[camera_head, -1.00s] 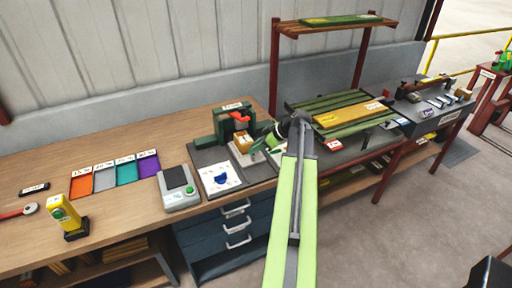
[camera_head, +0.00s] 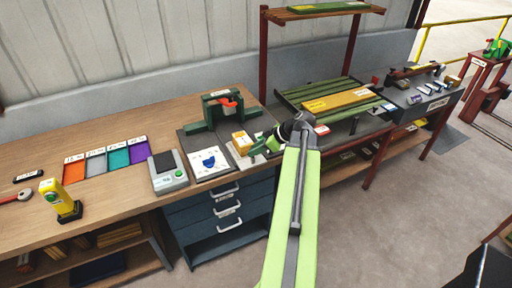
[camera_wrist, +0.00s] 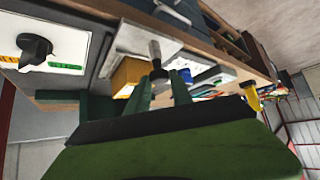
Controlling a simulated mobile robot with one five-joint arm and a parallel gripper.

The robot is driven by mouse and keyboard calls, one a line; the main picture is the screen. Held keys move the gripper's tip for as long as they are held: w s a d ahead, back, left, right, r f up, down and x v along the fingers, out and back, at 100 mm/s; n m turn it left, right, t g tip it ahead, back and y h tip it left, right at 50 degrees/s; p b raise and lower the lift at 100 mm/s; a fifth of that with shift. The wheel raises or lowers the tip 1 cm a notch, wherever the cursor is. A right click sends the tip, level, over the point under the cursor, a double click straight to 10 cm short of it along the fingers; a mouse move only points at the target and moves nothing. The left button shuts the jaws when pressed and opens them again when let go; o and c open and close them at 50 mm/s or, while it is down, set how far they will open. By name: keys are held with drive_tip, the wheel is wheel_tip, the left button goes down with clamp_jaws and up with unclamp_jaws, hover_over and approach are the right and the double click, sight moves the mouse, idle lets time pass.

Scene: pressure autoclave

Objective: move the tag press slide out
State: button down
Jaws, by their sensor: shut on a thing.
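The tag press (camera_head: 222,106) is a dark green frame with a red handle at the back of the bench in the head view. Its slide (camera_head: 246,158) is a pale plate in front of the frame, bearing a yellow block (camera_head: 242,138). In the wrist view, the pale plate (camera_wrist: 130,42) and yellow block (camera_wrist: 126,76) are near the fingers. My gripper (camera_head: 256,149) is at the slide's front end. In the wrist view, my gripper's green fingers (camera_wrist: 160,82) are shut on a small grey knob (camera_wrist: 154,50). My arm hides part of the slide's right side.
A slatted green rack (camera_head: 325,92) stands right. A black dial (camera_wrist: 35,50) shows in the wrist view. The floor in front is clear.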

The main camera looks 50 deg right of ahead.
drive_tip(key=shift+s+a+f, duration=0.1)
drive_tip(key=shift+s+a, duration=0.05)
drive_tip(key=shift+s, duration=0.05)
drive_tip(key=c, duration=1.2)
unclamp_jaws()
drive_tip(key=p+v, duration=1.2)
drive_tip(key=v, duration=0.5)
drive_tip(key=shift+s, duration=0.1)
